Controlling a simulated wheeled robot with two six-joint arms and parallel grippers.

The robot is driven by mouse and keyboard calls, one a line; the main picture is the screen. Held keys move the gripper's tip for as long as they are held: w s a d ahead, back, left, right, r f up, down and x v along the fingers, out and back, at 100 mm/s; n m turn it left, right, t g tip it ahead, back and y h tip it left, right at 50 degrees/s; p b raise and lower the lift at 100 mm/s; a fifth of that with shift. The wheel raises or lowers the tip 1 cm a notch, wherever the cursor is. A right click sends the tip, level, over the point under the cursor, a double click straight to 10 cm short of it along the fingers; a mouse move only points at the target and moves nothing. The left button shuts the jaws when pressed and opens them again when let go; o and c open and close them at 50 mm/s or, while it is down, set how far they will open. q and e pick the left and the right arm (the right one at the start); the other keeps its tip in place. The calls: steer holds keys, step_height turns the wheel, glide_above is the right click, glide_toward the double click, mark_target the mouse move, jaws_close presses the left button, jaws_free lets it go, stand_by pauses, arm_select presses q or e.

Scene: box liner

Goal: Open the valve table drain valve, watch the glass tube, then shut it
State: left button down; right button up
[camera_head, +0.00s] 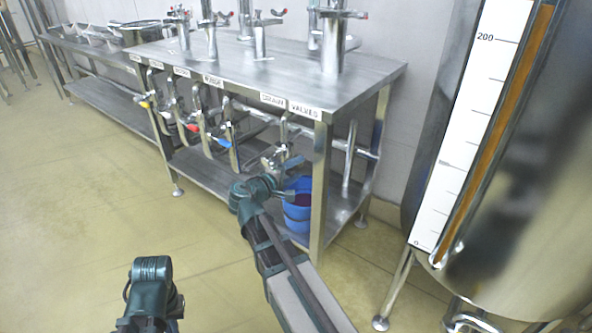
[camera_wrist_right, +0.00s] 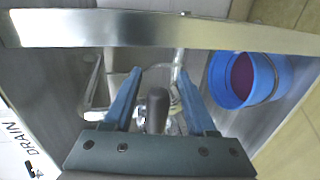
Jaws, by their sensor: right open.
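The valve table (camera_head: 345,85) is a steel bench with a row of valves along its front. The drain valve (camera_head: 284,132) is on the pipe near the right end, under small labels. My right gripper (camera_head: 285,163) is at this valve, open. In the right wrist view its blue fingers (camera_wrist_right: 160,76) stand on either side of a dark grey handle (camera_wrist_right: 157,106), with gaps visible. The glass tube (camera_head: 500,130) on the tank at right holds a brown-orange column past the 200 mark to the picture's top edge. My left arm shows at the bottom, its gripper out of view.
A blue bucket (camera_head: 298,224) with dark red liquid stands on the lower shelf, beside the right gripper; it also shows in the right wrist view (camera_wrist_right: 224,78). A table leg (camera_head: 320,190) stands close to the right. Other valves with coloured handles line the left. The floor in front is clear.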

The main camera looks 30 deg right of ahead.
steer(key=p+v, duration=0.2)
steer(key=v, duration=1.1)
steer(key=shift+a+p, duration=0.3)
steer(key=shift+a, duration=0.05)
steer(key=shift+s+r, duration=0.1)
steer(key=shift+r, duration=0.05)
